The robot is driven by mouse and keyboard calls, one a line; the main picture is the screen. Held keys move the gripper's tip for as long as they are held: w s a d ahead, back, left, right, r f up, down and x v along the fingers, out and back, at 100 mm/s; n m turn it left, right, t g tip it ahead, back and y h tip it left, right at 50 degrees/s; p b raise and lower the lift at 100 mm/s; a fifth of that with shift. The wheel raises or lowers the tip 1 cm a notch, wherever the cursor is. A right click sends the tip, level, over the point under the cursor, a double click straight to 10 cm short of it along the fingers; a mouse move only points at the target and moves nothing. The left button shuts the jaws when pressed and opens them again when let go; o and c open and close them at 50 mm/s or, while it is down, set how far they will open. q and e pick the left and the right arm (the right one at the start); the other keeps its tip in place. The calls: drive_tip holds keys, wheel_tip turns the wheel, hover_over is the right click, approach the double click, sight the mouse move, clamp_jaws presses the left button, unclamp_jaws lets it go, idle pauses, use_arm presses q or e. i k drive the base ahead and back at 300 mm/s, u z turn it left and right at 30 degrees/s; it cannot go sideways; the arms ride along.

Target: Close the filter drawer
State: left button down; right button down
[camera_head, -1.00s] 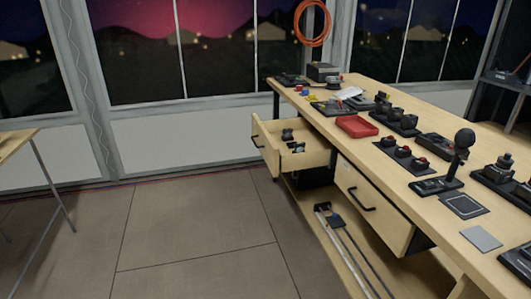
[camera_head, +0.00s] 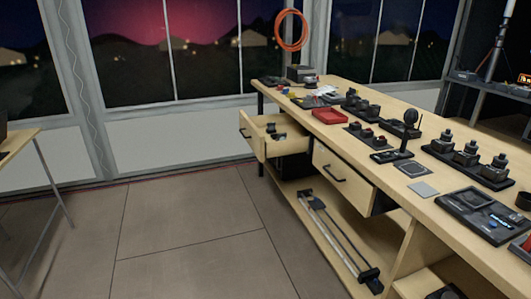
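The filter drawer is most likely the open wooden drawer (camera_head: 283,147) at the far end of the long workbench (camera_head: 455,200). It is pulled out to the left, with a black handle on its front, and small dark items lie inside. A second wooden drawer (camera_head: 345,178) with a black handle (camera_head: 334,173) sits nearer; its front appears close to the bench, and I cannot tell if it is fully shut. No label is readable on either. Neither of my grippers is in view.
Open floor (camera_head: 190,220) lies left of the bench. A wooden table (camera_head: 15,145) with metal legs stands at the left edge. Black devices and a red tray (camera_head: 330,117) cover the benchtop. A low shelf under the bench holds a long metal item (camera_head: 325,225).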

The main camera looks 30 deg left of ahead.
sight(253, 128)
drive_tip(key=u, duration=0.95)
drive_tip(key=i, duration=0.9)
drive_tip(key=u, duration=0.7)
drive_tip(key=i, duration=1.3)
drive_tip(key=z, duration=1.15)
drive_tip(key=i, duration=0.5)
drive_tip(key=z, duration=0.55)
